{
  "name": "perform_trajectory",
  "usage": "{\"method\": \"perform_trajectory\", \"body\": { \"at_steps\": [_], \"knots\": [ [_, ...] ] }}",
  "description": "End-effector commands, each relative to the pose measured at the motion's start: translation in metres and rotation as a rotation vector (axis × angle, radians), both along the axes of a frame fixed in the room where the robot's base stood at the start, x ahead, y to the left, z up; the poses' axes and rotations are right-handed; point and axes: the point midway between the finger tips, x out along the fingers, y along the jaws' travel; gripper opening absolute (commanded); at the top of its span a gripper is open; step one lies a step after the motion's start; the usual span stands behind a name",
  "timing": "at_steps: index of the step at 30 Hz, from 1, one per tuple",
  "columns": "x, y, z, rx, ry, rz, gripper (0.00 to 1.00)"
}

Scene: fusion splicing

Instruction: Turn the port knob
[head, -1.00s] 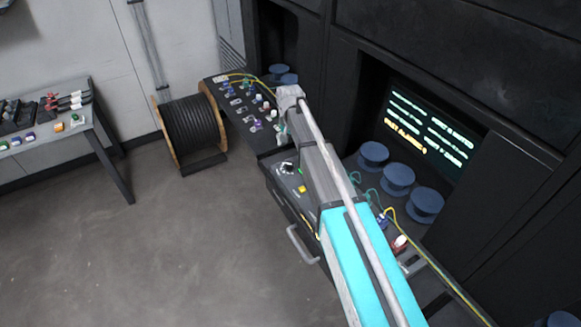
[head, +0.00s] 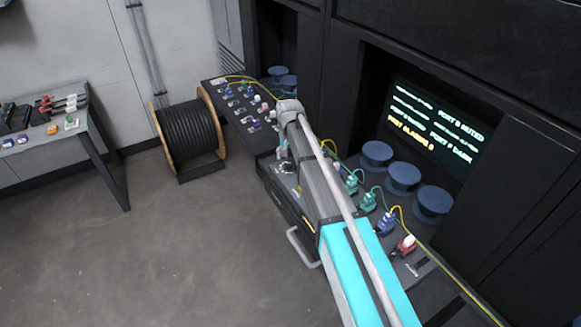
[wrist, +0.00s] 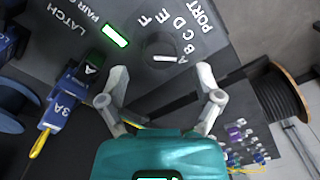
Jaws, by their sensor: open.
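The port knob (wrist: 160,48) is a dark round dial on the grey console top, seen in the wrist view. Its white pointer mark lies towards the letter A; letters A to F and the word PORT are printed beside it. My gripper (wrist: 162,73) is open, its two grey fingers spread on either side of the knob's near side, with nothing between them. I cannot tell whether the fingertips touch the panel. In the head view, my gripper (head: 284,166) is low over the console's left end, and the knob is mostly hidden there.
A lit green-white button (wrist: 115,36) sits left of the knob. A blue connector marked 3A (wrist: 60,105) stands further left. In the head view, several blue spools (head: 403,178) and a lit screen (head: 432,122) stand behind the console. A black cable reel (head: 188,132) is on the floor.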

Motion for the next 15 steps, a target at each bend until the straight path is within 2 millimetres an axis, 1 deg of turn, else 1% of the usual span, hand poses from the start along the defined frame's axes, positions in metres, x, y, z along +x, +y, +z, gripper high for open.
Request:
{"method": "perform_trajectory", "body": {
  "at_steps": [1,6,15],
  "knots": [
    [0.0,0.0,-0.008,0.0,0.0,0.0,0.83],
    [0.0,0.0,-0.019,0.0,0.0,0.001,0.83],
    [0.0,0.001,-0.026,0.0,0.0,0.001,0.83]
  ]
}}
